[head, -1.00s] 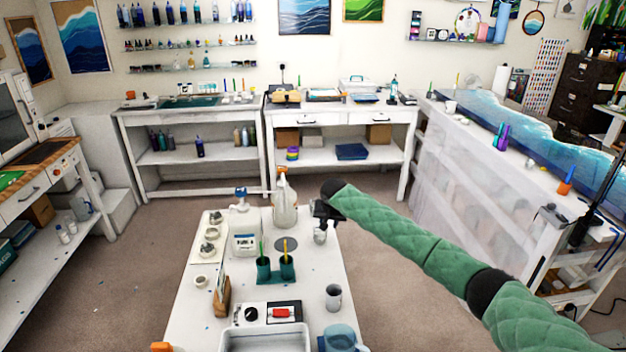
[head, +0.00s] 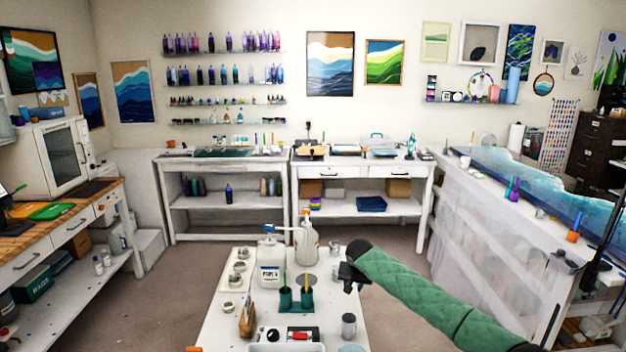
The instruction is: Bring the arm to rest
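My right arm, in a green quilted sleeve, comes in from the lower right in the head view. Its dark gripper (head: 351,281) hangs over the right edge of the white work table (head: 232,325). It appears empty, but its fingers are too small and dark to tell whether they are open or shut. A small metal cup (head: 335,251) stands on the table just beyond it, apart from it. My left gripper is not in view.
A plastic-draped bench (head: 480,225) stands at right. Floor between them is clear.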

